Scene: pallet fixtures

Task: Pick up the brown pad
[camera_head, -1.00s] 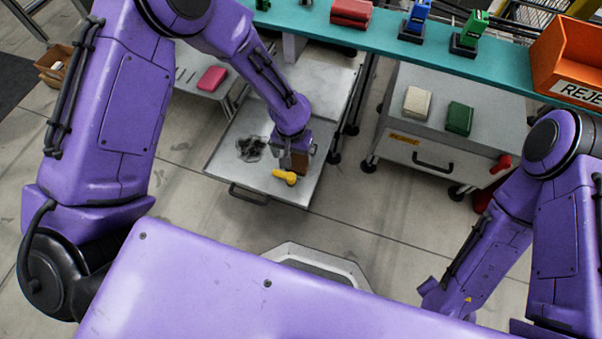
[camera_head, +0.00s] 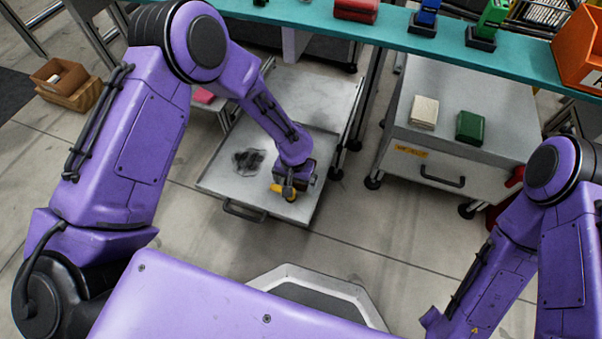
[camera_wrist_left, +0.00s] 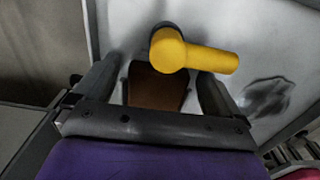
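The brown pad (camera_wrist_left: 156,88) lies on the grey metal shelf (camera_wrist_left: 126,18) between the two fingers of my left gripper (camera_wrist_left: 157,88) in the left wrist view. Narrow gaps show between the pad and the fingers, so the gripper looks open around it. In the head view my left gripper (camera_head: 289,189) is low over the shelf's front right part and hides the pad. A yellow rounded tool (camera_wrist_left: 195,55) lies just beyond the pad; it shows partly beside the gripper in the head view (camera_head: 277,189). My right gripper is out of view.
A dark smudge (camera_head: 249,160) marks the shelf left of the gripper. A grey cabinet (camera_head: 470,105) to the right bears a cream pad (camera_head: 424,111) and a green pad (camera_head: 470,126). A teal shelf (camera_head: 400,32) crosses above.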

